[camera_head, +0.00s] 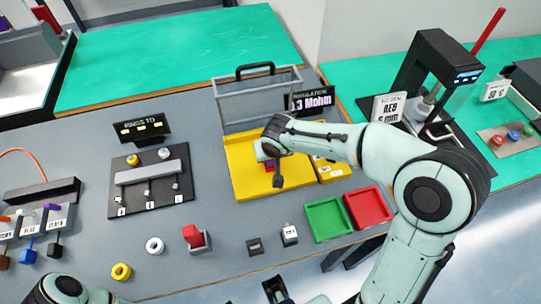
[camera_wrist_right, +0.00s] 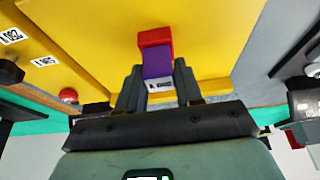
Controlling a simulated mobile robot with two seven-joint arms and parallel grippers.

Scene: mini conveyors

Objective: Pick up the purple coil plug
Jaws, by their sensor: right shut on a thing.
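The purple coil plug (camera_wrist_right: 157,66) is a small purple block with a white printed label on its near end. My right gripper (camera_wrist_right: 158,92) is shut on it, with one finger on each side. A red block (camera_wrist_right: 155,38) touches the far end of the purple part. In the head view my right gripper (camera_head: 272,162) points down over the yellow tester (camera_head: 242,178), and a bit of the plug (camera_head: 269,164) shows below it. I cannot tell whether the plug is touching the yellow surface.
A grey open frame (camera_head: 260,103) with a black handle stands behind the gripper, beside the insulation display (camera_head: 309,100). Green (camera_head: 327,220) and red (camera_head: 368,206) trays lie to the front right. Rings and small blocks stand at the front left. Bare grey table lies left of the tester.

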